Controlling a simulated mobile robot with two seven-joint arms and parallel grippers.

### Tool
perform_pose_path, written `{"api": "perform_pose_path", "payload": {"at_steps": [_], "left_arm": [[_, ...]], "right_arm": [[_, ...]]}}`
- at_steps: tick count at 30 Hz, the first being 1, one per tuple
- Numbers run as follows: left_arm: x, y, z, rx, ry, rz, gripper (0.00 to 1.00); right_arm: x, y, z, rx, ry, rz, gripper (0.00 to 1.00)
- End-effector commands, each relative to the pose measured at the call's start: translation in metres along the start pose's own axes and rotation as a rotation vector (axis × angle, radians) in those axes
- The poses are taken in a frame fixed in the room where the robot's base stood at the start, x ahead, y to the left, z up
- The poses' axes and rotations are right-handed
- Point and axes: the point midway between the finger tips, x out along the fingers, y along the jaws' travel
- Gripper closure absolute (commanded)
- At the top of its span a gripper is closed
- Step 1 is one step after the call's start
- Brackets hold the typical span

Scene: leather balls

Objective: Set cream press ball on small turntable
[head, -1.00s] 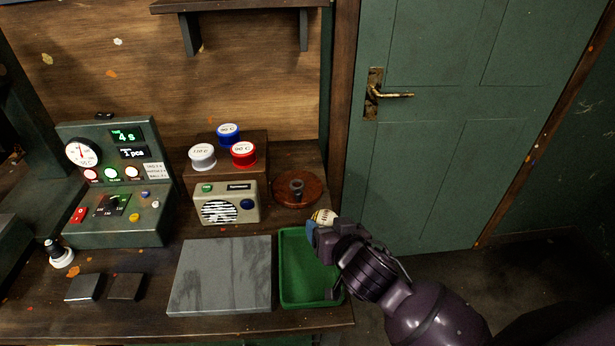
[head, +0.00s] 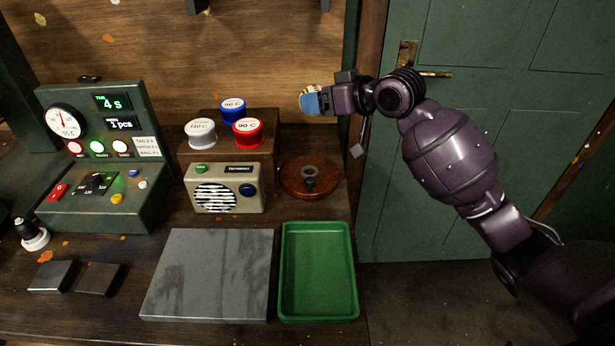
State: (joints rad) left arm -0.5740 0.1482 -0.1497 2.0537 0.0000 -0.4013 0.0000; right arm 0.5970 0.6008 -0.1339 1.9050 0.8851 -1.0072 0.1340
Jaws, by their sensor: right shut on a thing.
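The small turntable (head: 292,186) is a reddish-brown round disc with a dark ring-like hub at its centre, at the back right of the bench. My right gripper (head: 316,98) is raised above and behind it in the picture, apart from it, pointing left. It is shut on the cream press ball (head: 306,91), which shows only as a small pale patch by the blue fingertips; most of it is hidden. My left gripper is out of view.
A green tray (head: 286,300) stands empty at the front right, beside a grey stone slab (head: 205,310). A beige radio-like box (head: 226,205) is left of the turntable. Lidded pots, one of them red (head: 248,134), stand on a wooden block behind it. A control panel (head: 70,205) is at left.

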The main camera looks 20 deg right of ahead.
Motion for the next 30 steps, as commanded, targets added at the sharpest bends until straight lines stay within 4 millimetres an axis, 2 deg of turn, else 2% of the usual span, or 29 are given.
{"api": "perform_pose_path", "payload": {"at_steps": [1,6,11,14,21,30], "left_arm": [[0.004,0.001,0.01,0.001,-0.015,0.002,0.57],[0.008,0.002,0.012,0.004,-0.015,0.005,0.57],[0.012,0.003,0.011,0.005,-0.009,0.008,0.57],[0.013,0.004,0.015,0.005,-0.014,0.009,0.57],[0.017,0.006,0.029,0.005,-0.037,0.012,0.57],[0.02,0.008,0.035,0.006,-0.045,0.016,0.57]], "right_arm": [[0.004,0.002,-0.006,-0.011,-0.009,-0.03,0.58],[0.003,-0.001,-0.031,-0.042,-0.024,-0.108,0.58],[0.004,-0.001,-0.035,-0.052,-0.03,-0.134,0.58],[0.009,0.001,-0.021,-0.049,-0.033,-0.138,0.58],[0.03,0.011,0.029,-0.046,-0.035,-0.138,0.58],[0.051,0.022,0.08,-0.048,-0.033,-0.136,0.58]]}}
